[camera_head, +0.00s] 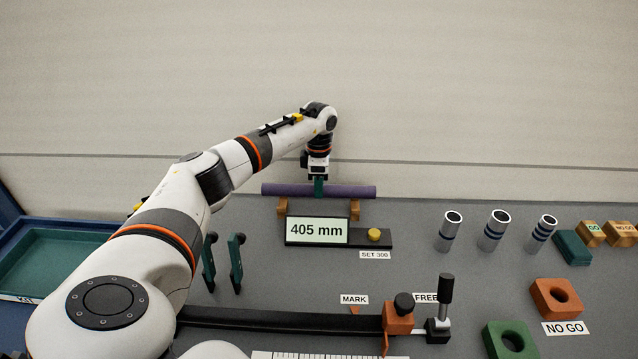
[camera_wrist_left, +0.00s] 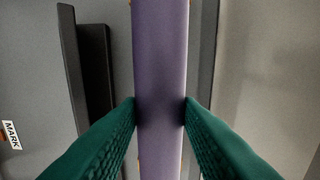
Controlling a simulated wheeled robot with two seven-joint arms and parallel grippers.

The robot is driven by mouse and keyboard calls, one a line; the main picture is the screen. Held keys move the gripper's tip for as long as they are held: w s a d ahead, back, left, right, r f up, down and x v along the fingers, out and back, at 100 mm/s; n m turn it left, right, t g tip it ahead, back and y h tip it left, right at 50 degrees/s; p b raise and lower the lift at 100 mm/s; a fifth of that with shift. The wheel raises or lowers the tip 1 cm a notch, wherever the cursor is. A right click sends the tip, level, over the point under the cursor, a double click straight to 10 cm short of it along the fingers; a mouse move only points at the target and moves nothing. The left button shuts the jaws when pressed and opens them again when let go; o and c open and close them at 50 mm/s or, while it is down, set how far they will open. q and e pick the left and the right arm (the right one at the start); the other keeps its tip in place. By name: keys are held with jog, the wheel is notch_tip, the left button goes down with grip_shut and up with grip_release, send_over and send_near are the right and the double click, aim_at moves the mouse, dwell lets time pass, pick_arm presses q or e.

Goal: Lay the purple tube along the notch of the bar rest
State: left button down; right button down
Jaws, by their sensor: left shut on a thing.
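The purple tube (camera_head: 348,191) lies level, left to right, at the back of the bench. My left gripper (camera_head: 319,187) is shut on it near its middle, coming from above. In the left wrist view the tube (camera_wrist_left: 160,60) runs up the picture between the two green fingers (camera_wrist_left: 160,112), which touch its sides. I cannot tell whether the tube touches the notch. My right gripper is not in view.
A 405 mm display (camera_head: 316,231) with a yellow button (camera_head: 374,235) stands in front of the rest. Several metal tubes, including one (camera_head: 449,231), stand to the right. A green tray (camera_head: 50,260) is at left. The wall is close behind.

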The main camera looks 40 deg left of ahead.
pick_arm(q)
jog(key=shift+f+b, duration=0.95)
jog(key=shift+f, duration=0.5)
jog(key=c, duration=0.9)
grip_release()
jog(key=shift+c, duration=0.2)
jog(key=shift+r, duration=0.1)
jog(key=shift+r, duration=0.4)
notch_tip(320, 180, up, 11)
jog(key=shift+r+b, duration=0.1)
jog(key=shift+b, duration=1.15)
jog(key=shift+f, duration=0.2)
